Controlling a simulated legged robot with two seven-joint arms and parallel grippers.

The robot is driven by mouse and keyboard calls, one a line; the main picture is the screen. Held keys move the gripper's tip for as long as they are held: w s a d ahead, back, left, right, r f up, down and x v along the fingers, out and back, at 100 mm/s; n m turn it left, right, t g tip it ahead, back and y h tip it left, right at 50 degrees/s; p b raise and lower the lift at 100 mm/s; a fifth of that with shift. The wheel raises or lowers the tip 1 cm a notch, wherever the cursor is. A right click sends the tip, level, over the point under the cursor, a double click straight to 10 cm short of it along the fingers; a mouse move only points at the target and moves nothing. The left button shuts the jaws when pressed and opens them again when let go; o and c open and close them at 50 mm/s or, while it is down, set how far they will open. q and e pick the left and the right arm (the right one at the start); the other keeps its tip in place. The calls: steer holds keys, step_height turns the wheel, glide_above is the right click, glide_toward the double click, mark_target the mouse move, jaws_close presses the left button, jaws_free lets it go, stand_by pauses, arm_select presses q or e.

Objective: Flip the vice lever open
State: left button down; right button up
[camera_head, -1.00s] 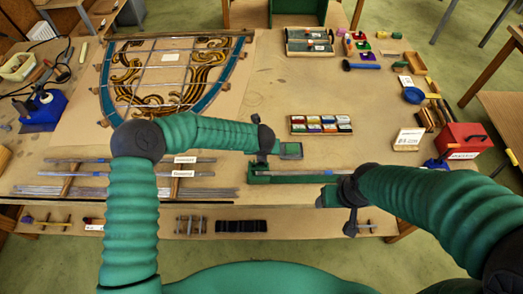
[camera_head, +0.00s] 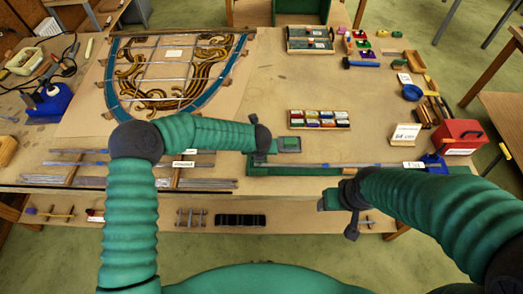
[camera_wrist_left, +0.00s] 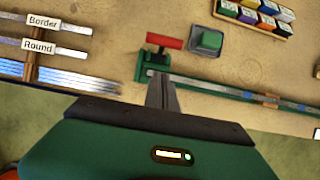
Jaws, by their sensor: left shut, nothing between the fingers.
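The green vice (camera_wrist_left: 147,66) shows in the left wrist view, at the left end of a long green bed (camera_wrist_left: 220,87). Its red lever (camera_wrist_left: 164,41) lies roughly crosswise, just above the vice body in that view. My left gripper (camera_wrist_left: 161,84) is shut and empty, its tips close to the vice and below the lever in the picture; contact cannot be told. In the head view my left gripper (camera_head: 259,159) hides the vice's left end and the lever. My right gripper (camera_head: 327,202) is in front of the bed; its jaw opening is unclear.
A grey strip (camera_head: 350,165) runs along the bed to a blue block (camera_head: 433,163). A green-topped block (camera_head: 289,144) stands just behind the vice. A tray of coloured pieces (camera_head: 320,119) lies farther back. Labelled metal strips (camera_head: 75,163) lie left.

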arm_select(q)
step_height(320, 180, up, 9)
steer(key=w+b, duration=0.2)
steer(key=s+a+f+m+g+b, duration=0.1)
steer(key=s+a+f+m+b, duration=0.3)
steer(key=s+m, duration=0.5)
steer(key=s+a+f+m+b, duration=0.5)
steer(key=s+a+m, duration=0.4)
steer(key=m, duration=0.6)
steer(key=s+a+f+m+g+b, duration=0.1)
steer(key=s+a+f+m+b, duration=0.3)
steer(key=s+m, duration=0.5)
steer(key=a+m+b, duration=0.1)
steer(key=a+m, duration=0.1)
steer(key=m, duration=0.1)
steer(key=shift+a+f+g, duration=0.15)
steer(key=shift+f+g, duration=0.15)
steer(key=shift+f, duration=0.05)
arm_select(e)
steer(key=s+x, duration=0.1)
steer(key=x, duration=0.7)
steer(key=s+x, duration=0.2)
steer(key=x, duration=0.6)
steer(key=shift+s+a+f, duration=0.2)
steer(key=shift+f, duration=0.2)
